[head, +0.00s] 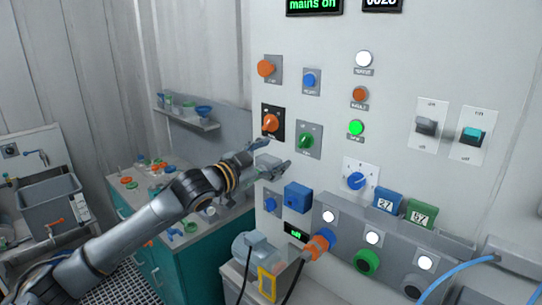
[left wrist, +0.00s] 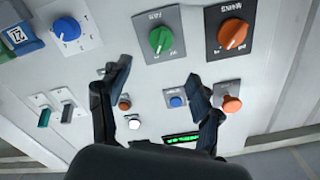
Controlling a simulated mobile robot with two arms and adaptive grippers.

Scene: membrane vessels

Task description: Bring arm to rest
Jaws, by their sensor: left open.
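My left arm (head: 135,225) reaches in from the lower left toward the white control panel (head: 400,60). My left gripper (head: 272,158) is open and empty in front of the panel, just below the orange mains knob (head: 270,123) and left of and below the green fan knob (head: 307,141). In the left wrist view the panel appears upside down. There the two fingers of the gripper (left wrist: 160,85) stand apart with nothing between them. The mains knob (left wrist: 233,33) and fan knob (left wrist: 161,39) show beyond the fingertips. My right gripper is not in view.
Blue box (head: 297,197), grey socket strip (head: 385,235) and a motor (head: 250,248) with cables lie below the gripper. A teal cabinet (head: 200,265) with small valves stands behind the arm. A grey sink (head: 50,200) is at the far left.

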